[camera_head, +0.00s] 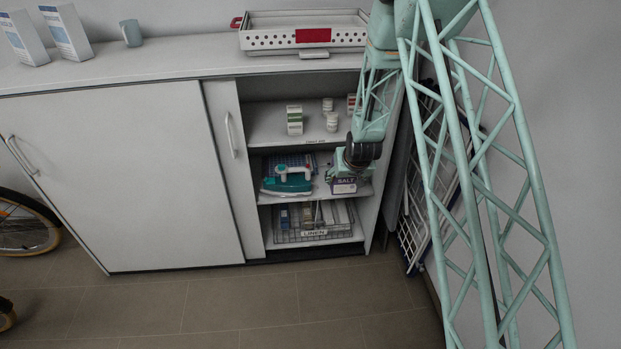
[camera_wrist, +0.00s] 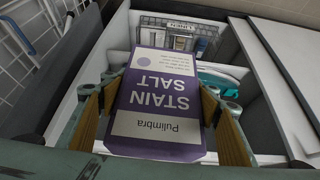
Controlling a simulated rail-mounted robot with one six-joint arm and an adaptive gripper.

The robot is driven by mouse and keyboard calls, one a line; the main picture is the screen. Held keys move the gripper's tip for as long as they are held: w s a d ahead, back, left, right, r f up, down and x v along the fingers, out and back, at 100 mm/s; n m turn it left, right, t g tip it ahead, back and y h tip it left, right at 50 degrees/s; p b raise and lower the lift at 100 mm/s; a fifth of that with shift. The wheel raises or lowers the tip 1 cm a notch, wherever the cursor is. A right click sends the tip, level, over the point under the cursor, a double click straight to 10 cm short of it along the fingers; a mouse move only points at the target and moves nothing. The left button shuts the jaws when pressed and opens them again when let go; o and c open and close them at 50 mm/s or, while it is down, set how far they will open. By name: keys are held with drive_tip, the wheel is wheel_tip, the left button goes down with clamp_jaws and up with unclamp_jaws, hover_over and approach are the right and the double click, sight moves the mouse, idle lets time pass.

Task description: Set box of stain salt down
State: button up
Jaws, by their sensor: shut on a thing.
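The box of stain salt (camera_wrist: 157,95) is purple and white and fills the middle of the wrist view, its lettering upside down. In the head view the box (camera_head: 344,185) is at the right end of the cabinet's middle shelf (camera_head: 322,189). My gripper (camera_wrist: 158,105) is shut on the box, with a yellowish finger pad along each side. It reaches into the open right side of the cabinet in the head view (camera_head: 350,172). My arm hides part of the box there. I cannot tell whether the box's base touches the shelf.
A teal iron (camera_head: 288,180) stands on the same shelf, left of the box. Small bottles and cartons stand on the shelf above. A wire basket labelled LINEN (camera_head: 314,222) is below. A sliding door (camera_head: 110,180) covers the cabinet's left part. A drying rack (camera_head: 425,190) leans at right.

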drive_tip(key=s+a+f+b+x, duration=0.1)
drive_tip(key=b+x, duration=0.1)
drive_tip(key=x, duration=0.7)
drive_tip(key=s+a+f+b+x, duration=0.1)
drive_tip(key=s+b+x, duration=0.1)
drive_tip(key=x, duration=0.8)
drive_tip(key=shift+w+b, duration=0.2)
drive_tip(key=shift+b, duration=0.35)
drive_tip(key=shift+w+f, duration=0.1)
